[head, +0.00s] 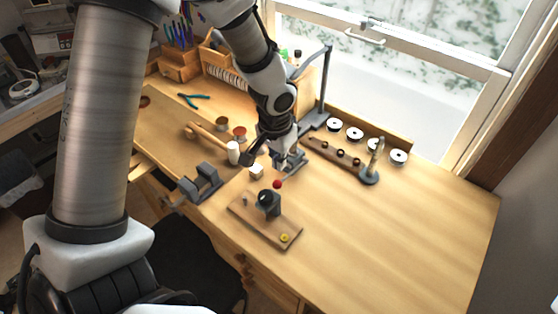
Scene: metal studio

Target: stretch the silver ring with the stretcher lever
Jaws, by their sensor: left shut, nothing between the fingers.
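The stretcher is a wooden board (245,226) near the table's front edge with a dark round-bodied device (268,203) on it. Its lever ends in a red ball knob (277,184), which stands up behind the device. My left gripper (289,166) is shut and empty, pointing down just behind and slightly right of the red knob, apparently apart from it. I cannot make out the silver ring; it is too small or hidden. A small yellow round piece (285,238) sits on the board's right end. My right gripper is not in view.
A grey vise (201,183) stands at the front edge. A small white block (256,171) and a wooden mallet (203,135) lie nearby. The table's right side is clear.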

